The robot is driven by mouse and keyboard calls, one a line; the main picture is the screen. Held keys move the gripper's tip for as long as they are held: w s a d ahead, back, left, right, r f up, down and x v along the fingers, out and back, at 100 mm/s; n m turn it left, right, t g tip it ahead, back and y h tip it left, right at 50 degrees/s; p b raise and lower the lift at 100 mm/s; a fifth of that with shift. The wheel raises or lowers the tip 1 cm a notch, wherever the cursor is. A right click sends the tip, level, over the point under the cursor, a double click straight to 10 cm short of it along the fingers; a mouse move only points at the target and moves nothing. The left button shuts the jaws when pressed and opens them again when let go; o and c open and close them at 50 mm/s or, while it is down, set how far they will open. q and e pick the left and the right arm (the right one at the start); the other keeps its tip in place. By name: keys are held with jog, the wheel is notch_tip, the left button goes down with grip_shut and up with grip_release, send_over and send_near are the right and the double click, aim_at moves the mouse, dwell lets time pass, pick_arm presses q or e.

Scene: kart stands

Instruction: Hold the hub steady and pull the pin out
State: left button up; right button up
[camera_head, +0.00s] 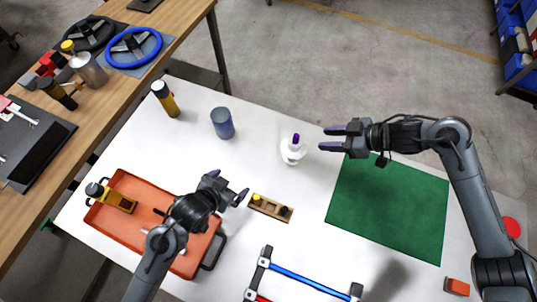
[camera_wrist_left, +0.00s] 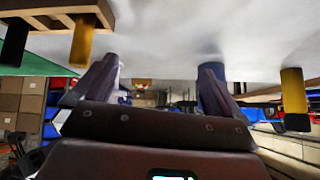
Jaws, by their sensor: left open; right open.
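The hub (camera_head: 291,155) is a small white piece standing upright on the white table. The purple pin (camera_head: 296,139) sticks up from its top. My right gripper (camera_head: 325,139) is open and empty just right of the hub, its fingers pointing left towards it, with a gap between. My left gripper (camera_head: 229,187) is open and empty, left of and nearer than the hub, beside a small wooden block. In the left wrist view the open left fingers (camera_wrist_left: 156,84) have nothing between them. I cannot make out the hub there.
The wooden block (camera_head: 271,208) holds a yellow and a black peg. A blue-grey cup (camera_head: 222,124) and a yellow bottle (camera_head: 167,101) stand behind. An orange tray (camera_head: 130,233) lies left, a green mat (camera_head: 388,207) right, and a blue-barred frame (camera_head: 308,282) in front.

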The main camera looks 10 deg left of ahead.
aim_at(289, 149)
pick_arm(q)
jog(key=w+d+m+h, duration=0.1)
jog(key=w+d+h, duration=0.1)
jog(key=w+d, duration=0.3)
jog(key=w+d+m+t+h, duration=0.1)
jog(key=w+d+m+h, duration=0.1)
jog(key=w+d, duration=0.3)
jog(key=w+d+f+m+h, duration=0.1)
jog(key=w+d+h, duration=0.2)
jog(key=w+d, duration=0.3)
jog(key=shift+w+d+f+m+t, duration=0.1)
jog(key=shift+d+m+t, duration=0.2)
jog(key=shift+c, duration=0.5)
jog(key=c, duration=1)
jog(key=shift+o, duration=0.2)
pick_arm(e)
jog(key=shift+c, duration=0.9)
